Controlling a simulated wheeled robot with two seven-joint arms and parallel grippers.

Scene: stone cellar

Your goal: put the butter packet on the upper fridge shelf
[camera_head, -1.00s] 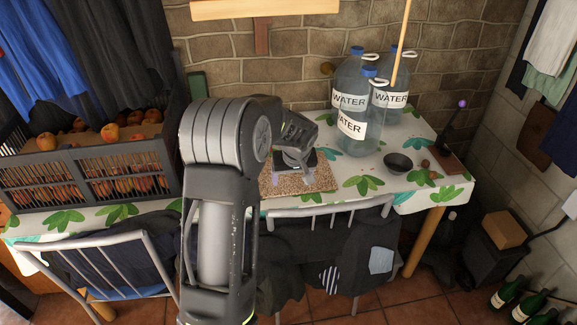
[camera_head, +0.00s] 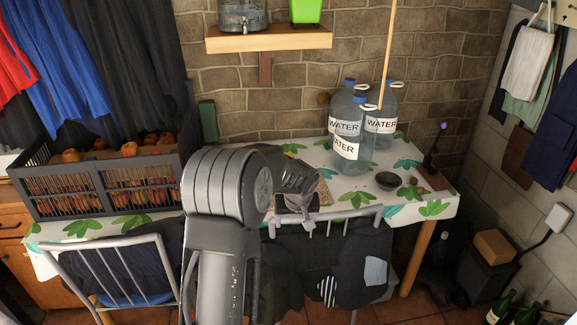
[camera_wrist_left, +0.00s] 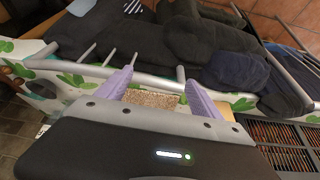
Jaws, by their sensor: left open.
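I see no butter packet and no fridge in either view. My left gripper (camera_head: 300,213) is open, with nothing between its fingers, above the table's front edge by a chair back. Its two purple fingers show in the left wrist view (camera_wrist_left: 158,90). A speckled brown mat (camera_head: 323,194) lies on the table just behind the gripper, partly hidden by it, and it also shows between the fingers in the left wrist view (camera_wrist_left: 150,99). My right gripper is not in view.
A crate of apples (camera_head: 100,185) stands at left. Chairs (camera_head: 110,270) with dark clothing (camera_head: 345,265) line the front edge. A wooden shelf (camera_head: 268,40) hangs above.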

